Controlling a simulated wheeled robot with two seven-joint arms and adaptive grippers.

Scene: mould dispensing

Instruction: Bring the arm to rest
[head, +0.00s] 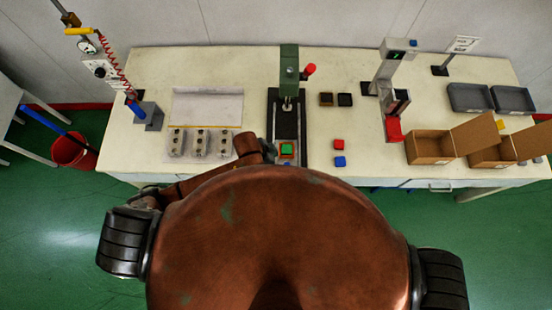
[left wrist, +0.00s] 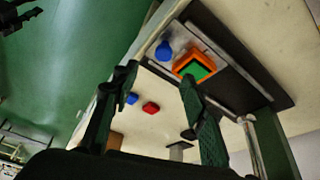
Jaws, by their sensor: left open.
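My left arm reaches in from the left in the head view, low over the table's front edge. My left gripper (head: 269,150) is beside the press base. In the left wrist view my left gripper (left wrist: 158,80) is open, with nothing between its fingers. A green block (head: 287,149) sits in an orange mould at the front of the press. In the left wrist view the green block (left wrist: 197,69) and orange mould (left wrist: 207,53) lie just beyond one fingertip; I cannot tell whether they touch. My right gripper is not recognisable in either view.
The green press (head: 289,70) stands behind the mould. Red (head: 339,144) and blue (head: 340,161) blocks lie to its right. Grey moulded parts (head: 200,143) stand left. Cardboard boxes (head: 430,147) and dark trays (head: 468,96) are at the right. Open floor (head: 60,220) lies left of me.

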